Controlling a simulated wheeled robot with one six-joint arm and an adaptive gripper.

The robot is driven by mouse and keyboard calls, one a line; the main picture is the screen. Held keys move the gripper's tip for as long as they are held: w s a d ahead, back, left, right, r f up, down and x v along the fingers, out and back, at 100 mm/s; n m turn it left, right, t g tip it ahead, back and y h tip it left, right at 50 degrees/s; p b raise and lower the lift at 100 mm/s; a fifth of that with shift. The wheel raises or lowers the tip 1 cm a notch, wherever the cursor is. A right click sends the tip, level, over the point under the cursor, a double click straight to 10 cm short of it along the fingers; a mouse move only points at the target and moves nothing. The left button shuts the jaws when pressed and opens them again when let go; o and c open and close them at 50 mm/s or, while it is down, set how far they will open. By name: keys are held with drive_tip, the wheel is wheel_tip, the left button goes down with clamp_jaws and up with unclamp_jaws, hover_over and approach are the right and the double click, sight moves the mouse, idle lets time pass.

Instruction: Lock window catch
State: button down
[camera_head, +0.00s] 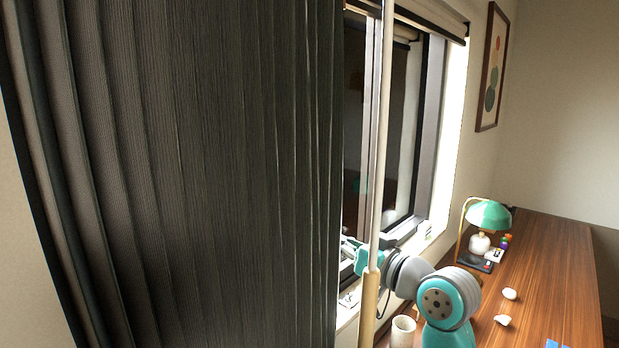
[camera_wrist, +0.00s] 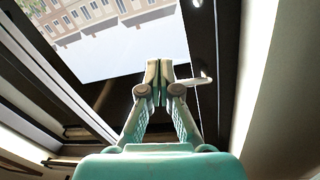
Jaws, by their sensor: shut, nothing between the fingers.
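The window (camera_head: 385,130) stands behind the dark curtain, with dark frames and glass. In the wrist view its pane (camera_wrist: 120,45) shows a brick building outside. A pale lever (camera_wrist: 195,80), which looks like the window catch, sticks out from the dark frame just right of my fingertips. It is partly hidden behind them, and I cannot tell whether they touch it. My gripper (camera_wrist: 160,78) is shut and empty, in front of the frame. In the head view my gripper (camera_head: 346,243) reaches to the window behind a pale pole, partly hidden by the curtain. The catch cannot be made out there.
The curtain (camera_head: 180,170) covers the left side. The thin upright pole (camera_head: 377,170) stands close to my arm. A wooden counter (camera_head: 560,265) holds a teal lamp (camera_head: 488,214), a pale cup (camera_head: 403,331) and two small white objects (camera_head: 509,294).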

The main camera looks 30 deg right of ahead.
drive_tip(key=s+d+r+n+g+y, duration=0.1)
drive_tip(key=s+r+n, duration=0.2)
drive_tip(key=r, duration=1.3)
drive_tip(key=shift+d+n, duration=0.15)
drive_tip(key=shift+n, duration=0.25)
hover_over(290, 184)
drive_tip(key=s+d, duration=0.2)
drive_tip(key=d, duration=0.2)
drive_tip(key=f, duration=0.2)
drive_tip(key=w+f, duration=0.1)
drive_tip(key=f, duration=0.1)
drive_tip(key=shift+a+f, duration=0.1)
drive_tip(key=shift+f, duration=0.1)
